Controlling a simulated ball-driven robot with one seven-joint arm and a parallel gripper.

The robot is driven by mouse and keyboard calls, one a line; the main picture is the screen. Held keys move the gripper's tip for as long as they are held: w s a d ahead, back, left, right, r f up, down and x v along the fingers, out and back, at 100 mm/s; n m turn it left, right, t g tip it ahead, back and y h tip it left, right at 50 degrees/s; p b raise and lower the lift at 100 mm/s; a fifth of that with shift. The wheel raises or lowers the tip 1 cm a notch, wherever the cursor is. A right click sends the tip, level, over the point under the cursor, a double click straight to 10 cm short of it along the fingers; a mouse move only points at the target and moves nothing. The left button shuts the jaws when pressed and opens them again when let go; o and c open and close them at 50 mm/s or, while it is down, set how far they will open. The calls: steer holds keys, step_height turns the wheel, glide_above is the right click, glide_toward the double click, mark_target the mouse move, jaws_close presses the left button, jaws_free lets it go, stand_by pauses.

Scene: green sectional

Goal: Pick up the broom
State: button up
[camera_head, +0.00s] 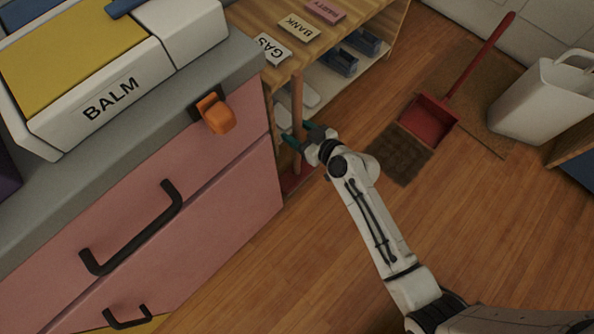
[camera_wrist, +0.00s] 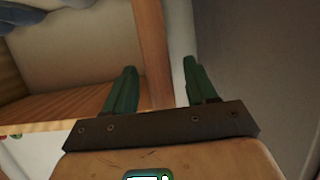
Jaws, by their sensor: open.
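A wooden pole (camera_head: 298,98), which looks like the broom's handle, stands upright in the gap between the pink cabinet and the shelf. Something red (camera_head: 293,180) shows at floor level below it, partly hidden by my arm. My gripper (camera_head: 299,135) is open at the pole, with a green finger on either side of it. In the wrist view, the pole (camera_wrist: 153,45) rises between the two spread fingers of my gripper (camera_wrist: 159,68), closer to the left finger. Whether a finger touches it I cannot tell.
The pink cabinet (camera_head: 215,215) with black handles stands close on the left, an orange object (camera_head: 216,114) at its corner. The wooden shelf (camera_head: 362,22) stands behind. A red dustpan (camera_head: 430,118) and a white bin (camera_head: 540,98) are to the right. Wood floor (camera_head: 480,215) is open at right.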

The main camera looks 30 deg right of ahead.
steer(key=shift+x, duration=1.2)
jaws_close()
